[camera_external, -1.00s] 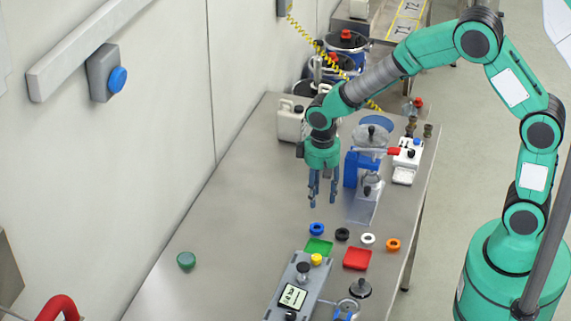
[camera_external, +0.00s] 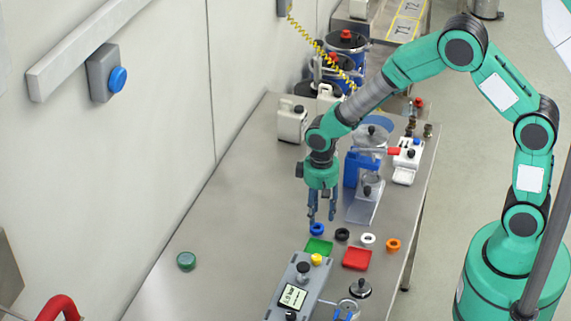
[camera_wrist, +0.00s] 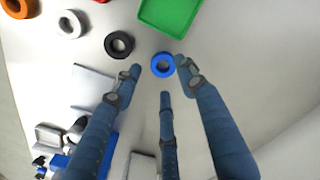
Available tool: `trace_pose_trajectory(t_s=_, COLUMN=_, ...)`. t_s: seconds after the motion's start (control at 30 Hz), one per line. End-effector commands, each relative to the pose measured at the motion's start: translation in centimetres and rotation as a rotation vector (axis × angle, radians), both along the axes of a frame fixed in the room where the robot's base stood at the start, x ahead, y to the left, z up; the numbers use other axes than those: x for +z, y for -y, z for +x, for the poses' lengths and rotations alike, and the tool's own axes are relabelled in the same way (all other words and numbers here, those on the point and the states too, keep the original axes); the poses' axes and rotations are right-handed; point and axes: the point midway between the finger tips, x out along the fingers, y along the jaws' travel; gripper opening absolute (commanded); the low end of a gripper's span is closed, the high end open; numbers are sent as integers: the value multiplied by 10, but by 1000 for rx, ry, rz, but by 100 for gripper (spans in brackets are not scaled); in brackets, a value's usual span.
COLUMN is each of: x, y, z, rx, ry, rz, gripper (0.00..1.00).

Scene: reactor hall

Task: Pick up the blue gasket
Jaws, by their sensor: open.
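The blue gasket (camera_external: 317,229) lies flat on the steel table, just behind the green tray (camera_external: 319,246). It also shows in the wrist view (camera_wrist: 163,65) as a small blue ring with an open centre. My gripper (camera_external: 321,218) is above the table, pointing down, a little behind and above the gasket. In the wrist view my gripper (camera_wrist: 161,82) has its three fingers spread and empty, with the gasket just beyond the fingertips, near the right one. Whether a finger touches it I cannot tell.
A black gasket (camera_external: 342,234), a white gasket (camera_external: 367,239) and an orange gasket (camera_external: 393,245) lie in a row to the right. A red tray (camera_external: 357,258) and a grey device (camera_external: 297,285) stand in front. The table's left side is mostly clear.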

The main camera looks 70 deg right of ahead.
Motion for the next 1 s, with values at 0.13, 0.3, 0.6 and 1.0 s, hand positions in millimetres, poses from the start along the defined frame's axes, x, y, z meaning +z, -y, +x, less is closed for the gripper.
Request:
trace_pose_trajectory(t_s=0.13, x=-14, y=-1, z=0, rx=0, ry=-2, rz=0, gripper=41)
trace_pose_trajectory(t_s=0.3, x=-34, y=-2, z=2, rx=0, ry=-2, rz=0, gripper=41)
trace_pose_trajectory(t_s=0.6, x=-50, y=-1, z=2, rx=0, ry=0, rz=0, gripper=41)
trace_pose_trajectory(t_s=1.0, x=-50, y=-1, z=2, rx=0, ry=0, rz=0, gripper=41)
